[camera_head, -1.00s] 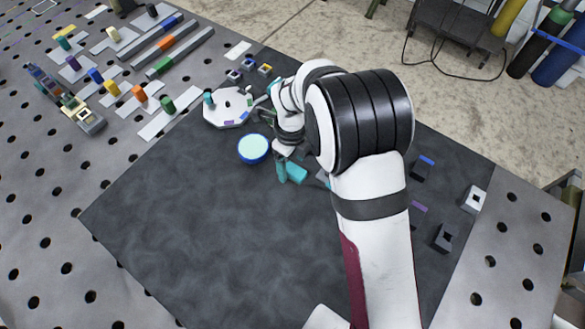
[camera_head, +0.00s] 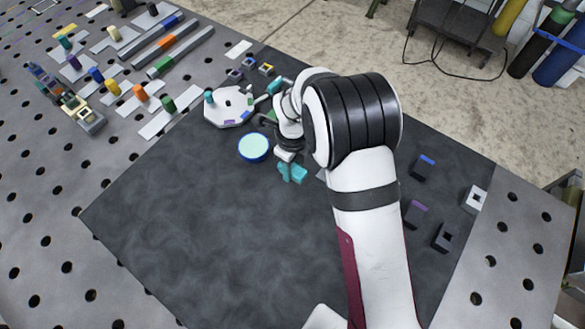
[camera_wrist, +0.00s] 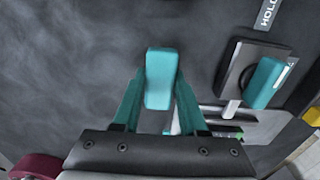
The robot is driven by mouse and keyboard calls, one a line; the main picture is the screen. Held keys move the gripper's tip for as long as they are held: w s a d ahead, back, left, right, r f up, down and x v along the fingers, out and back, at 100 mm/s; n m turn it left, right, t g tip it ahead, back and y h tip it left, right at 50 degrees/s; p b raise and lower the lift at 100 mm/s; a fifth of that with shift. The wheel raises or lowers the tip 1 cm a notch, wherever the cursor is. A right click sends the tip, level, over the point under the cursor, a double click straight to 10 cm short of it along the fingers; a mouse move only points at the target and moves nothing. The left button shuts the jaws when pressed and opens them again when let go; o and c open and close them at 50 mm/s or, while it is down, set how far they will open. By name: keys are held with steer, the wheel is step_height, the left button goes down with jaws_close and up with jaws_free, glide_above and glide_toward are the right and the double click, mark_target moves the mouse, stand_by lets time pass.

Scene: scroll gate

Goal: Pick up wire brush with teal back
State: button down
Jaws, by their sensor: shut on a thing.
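The wire brush with the teal back (camera_wrist: 160,78) is between my gripper's two teal fingers (camera_wrist: 158,100) in the wrist view. My gripper is shut on it. In the head view, the brush (camera_head: 299,173) shows as a small teal block on or just above the dark mat (camera_head: 190,220); I cannot tell which. My gripper (camera_head: 287,168) is right beside it there, under my wrist. The bristles are hidden. A second teal piece (camera_wrist: 266,82) sits on a dark block at right in the wrist view.
A blue-rimmed round dish (camera_head: 254,147) lies just left of my gripper. A white octagonal plate (camera_head: 229,107) with small parts stands behind it. Several dark blocks, one with a blue top (camera_head: 423,167), lie right of my arm. The mat's front left is clear.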

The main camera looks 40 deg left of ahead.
steer(key=shift+r, duration=0.1)
steer(key=shift+r, duration=0.4)
step_height(320, 180, up, 3)
steer(key=shift+f, duration=0.15)
steer(key=w+d+r, duration=0.3)
steer(key=d+r, duration=0.4)
steer(key=d, duration=0.4)
steer(key=shift+w+r, duration=0.15)
steer(key=shift+w, duration=0.2)
